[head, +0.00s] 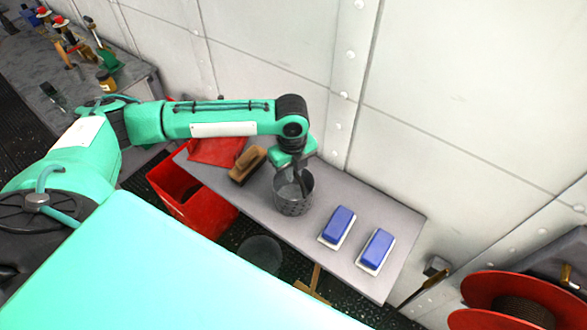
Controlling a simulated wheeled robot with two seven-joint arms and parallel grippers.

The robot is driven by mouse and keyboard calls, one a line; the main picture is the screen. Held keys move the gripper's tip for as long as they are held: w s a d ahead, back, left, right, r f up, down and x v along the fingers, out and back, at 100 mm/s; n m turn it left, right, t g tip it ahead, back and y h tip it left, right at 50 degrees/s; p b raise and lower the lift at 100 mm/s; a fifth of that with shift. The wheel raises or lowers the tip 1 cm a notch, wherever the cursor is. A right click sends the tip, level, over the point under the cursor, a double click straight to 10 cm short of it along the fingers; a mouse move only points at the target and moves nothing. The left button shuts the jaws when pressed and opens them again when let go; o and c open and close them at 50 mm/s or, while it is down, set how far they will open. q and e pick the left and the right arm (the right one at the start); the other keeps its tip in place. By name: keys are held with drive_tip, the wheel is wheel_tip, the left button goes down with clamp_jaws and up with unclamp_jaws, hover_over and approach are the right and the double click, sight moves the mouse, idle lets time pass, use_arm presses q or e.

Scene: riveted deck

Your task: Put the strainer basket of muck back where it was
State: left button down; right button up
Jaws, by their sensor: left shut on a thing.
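The strainer basket (296,206) is a dark grey perforated cup. It is at the middle of a grey bench (385,229) against the white wall, upright or nearly so; I cannot tell whether its base touches the top. My left gripper (300,184) reaches down over it from above and is shut on it, with a dark finger showing inside the rim. The contents of the basket are mostly hidden by the gripper. My right gripper is not in view.
On the bench, a brown brush (248,164) and red cloth (216,150) lie left of the basket; two blue-and-white blocks (340,226) (376,249) lie right. A red bin (190,203) and dark bucket (261,254) stand below. A red reel (507,302) is at lower right.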

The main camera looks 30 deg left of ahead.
use_arm(q)
drive_tip(key=c, duration=1.5)
unclamp_jaws()
drive_tip(key=shift+f, duration=0.1)
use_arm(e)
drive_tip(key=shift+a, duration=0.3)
